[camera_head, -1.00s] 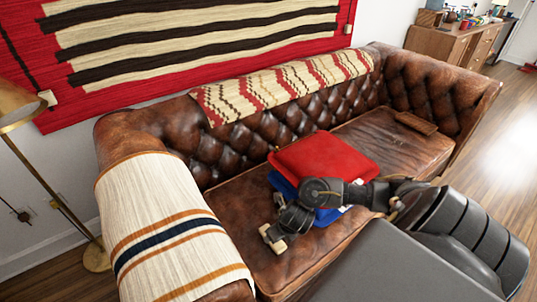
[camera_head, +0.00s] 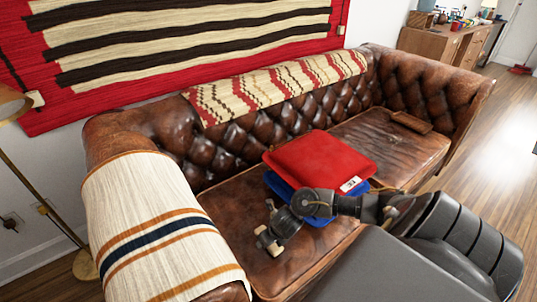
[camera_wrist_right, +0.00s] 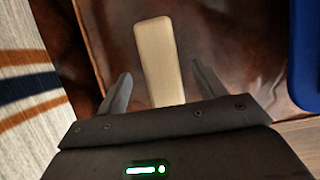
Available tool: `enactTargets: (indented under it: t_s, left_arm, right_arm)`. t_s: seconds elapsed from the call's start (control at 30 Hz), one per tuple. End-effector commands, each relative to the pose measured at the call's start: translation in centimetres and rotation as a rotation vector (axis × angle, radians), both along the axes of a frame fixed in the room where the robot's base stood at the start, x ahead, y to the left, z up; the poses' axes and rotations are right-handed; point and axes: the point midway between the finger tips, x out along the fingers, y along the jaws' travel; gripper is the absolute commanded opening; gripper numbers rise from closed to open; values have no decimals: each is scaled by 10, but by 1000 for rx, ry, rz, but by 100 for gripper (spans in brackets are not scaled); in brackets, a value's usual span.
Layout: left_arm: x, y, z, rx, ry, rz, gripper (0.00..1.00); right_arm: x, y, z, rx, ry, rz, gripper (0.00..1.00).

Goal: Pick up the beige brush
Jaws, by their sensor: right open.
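The beige brush (camera_wrist_right: 159,60) lies on the brown leather sofa seat. In the right wrist view its pale, flat, oblong body stands between my two spread fingers, with its near end hidden by the gripper body. In the head view a small beige piece of the brush (camera_head: 268,241) shows at the tip of my right arm, partly covered by it. My right gripper (camera_head: 271,225) is open, low over the seat near the left armrest, with a finger on either side of the brush. I cannot tell whether they touch it. My left gripper is not in view.
A red cushion (camera_head: 319,158) with a white label lies over a blue one (camera_head: 276,183) beside my right arm. The brown sofa (camera_head: 220,190) has a striped cloth (camera_head: 150,230) over its left armrest. A small brown thing (camera_head: 411,122) lies on the far seat.

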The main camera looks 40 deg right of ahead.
Motion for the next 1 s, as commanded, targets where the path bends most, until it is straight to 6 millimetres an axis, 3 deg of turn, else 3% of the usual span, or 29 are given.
enactTargets:
  t_s: [0.1,0.3,1.0]
  left_arm:
    - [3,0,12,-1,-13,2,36]
    - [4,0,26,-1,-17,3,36]
    - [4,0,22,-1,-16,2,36]
  right_arm:
    - [6,-1,-19,1,2,-2,69]
    - [11,-2,-28,0,0,0,69]
    - [12,-2,-32,1,-1,0,69]
